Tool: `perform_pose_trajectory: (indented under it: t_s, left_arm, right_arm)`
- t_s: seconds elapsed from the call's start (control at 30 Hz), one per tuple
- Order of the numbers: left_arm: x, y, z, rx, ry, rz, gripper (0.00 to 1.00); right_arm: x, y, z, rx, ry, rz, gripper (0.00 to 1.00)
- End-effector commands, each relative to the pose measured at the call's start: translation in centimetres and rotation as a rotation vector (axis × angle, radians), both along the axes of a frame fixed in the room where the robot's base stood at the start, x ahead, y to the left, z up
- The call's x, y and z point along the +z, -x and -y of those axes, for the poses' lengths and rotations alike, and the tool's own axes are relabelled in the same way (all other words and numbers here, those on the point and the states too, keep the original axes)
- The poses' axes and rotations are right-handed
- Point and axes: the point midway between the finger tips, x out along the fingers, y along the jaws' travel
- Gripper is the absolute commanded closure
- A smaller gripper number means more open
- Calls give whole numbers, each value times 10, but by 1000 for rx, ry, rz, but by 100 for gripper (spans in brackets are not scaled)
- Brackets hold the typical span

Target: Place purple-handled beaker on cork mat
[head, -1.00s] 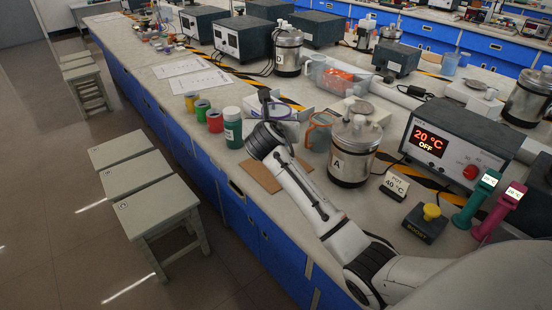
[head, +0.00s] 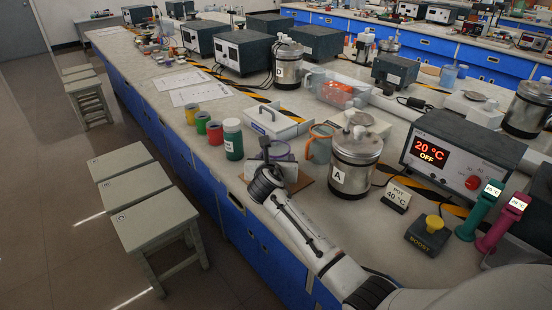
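The purple-handled beaker (head: 280,151) is near the bench's front edge, just behind my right wrist and partly hidden by it. My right gripper (head: 265,146), on the arm from the lower right, is at the beaker and appears shut on it, though the fingertips are mostly hidden. The brown cork mat (head: 301,186) lies on the bench below and around the gripper, largely covered by my arm. The beaker is low over the mat; I cannot tell whether its base touches. My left gripper is not in view.
An orange-handled beaker (head: 320,148) and steel pot A (head: 354,165) stand close on the right. A white tray (head: 277,120) is behind. A heater unit (head: 458,150) is farther right.

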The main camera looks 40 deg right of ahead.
Motion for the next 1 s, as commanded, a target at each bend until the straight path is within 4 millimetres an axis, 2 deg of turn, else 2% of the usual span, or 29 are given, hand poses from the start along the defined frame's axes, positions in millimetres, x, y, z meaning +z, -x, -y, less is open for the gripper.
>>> perform_pose_trajectory:
  t_s: [0.03, 0.1, 0.53, 1.0]
  left_arm:
    - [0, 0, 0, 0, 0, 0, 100]
    - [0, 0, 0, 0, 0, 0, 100]
    - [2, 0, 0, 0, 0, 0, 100]
    - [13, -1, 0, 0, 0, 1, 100]
  right_arm:
    - [-1, 0, 0, 0, 0, -1, 32]
    - [-1, 0, 0, 0, 0, -1, 21]
    - [5, 5, -4, 1, -1, -1, 20]
    - [40, 69, -59, 1, -2, -1, 20]
